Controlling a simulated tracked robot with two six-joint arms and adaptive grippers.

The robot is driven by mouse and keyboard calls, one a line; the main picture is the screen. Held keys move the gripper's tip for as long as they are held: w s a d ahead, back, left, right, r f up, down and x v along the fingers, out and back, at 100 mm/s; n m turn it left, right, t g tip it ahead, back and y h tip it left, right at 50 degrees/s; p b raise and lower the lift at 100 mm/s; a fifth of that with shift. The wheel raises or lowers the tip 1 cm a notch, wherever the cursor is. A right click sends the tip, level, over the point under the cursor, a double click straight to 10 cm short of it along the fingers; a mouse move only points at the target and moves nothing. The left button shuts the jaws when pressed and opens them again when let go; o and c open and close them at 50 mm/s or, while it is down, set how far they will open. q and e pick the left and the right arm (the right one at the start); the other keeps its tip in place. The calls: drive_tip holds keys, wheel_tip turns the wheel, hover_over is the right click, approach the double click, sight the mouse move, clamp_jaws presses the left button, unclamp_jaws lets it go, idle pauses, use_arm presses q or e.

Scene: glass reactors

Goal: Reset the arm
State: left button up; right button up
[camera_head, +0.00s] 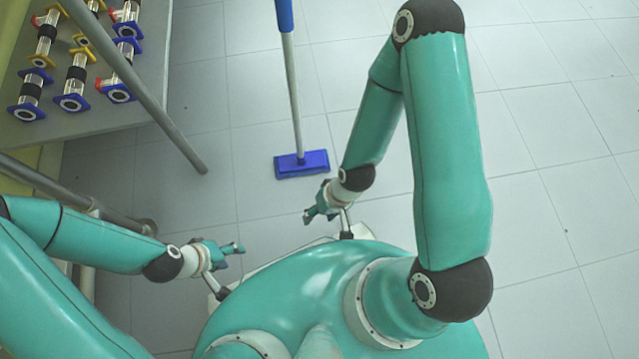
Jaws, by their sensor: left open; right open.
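My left arm comes in from the left edge, and its gripper (233,249) is open and empty, near the front of my teal base. My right arm rises at the right, bends at a high elbow and comes down again. Its gripper (311,212) is open and empty, over the floor close to the front of my base. Both grippers point inward, apart from each other, and touch nothing that I can see. The fingers are small in this view.
A blue mop (301,164) stands on the tiled floor (560,130) ahead. A grey table (90,124) at the upper left holds several glass reactor pieces (76,74) with blue and yellow flanges. Grey metal poles (150,100) cross near my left arm. The floor at right is clear.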

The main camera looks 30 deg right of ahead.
drive_tip(key=shift+w, duration=0.2)
wheel_tip(320, 180, up, 36)
drive_tip(key=p, duration=3.6)
drive_tip(key=shift+s+r, duration=0.15)
drive_tip(key=shift+r, duration=0.1)
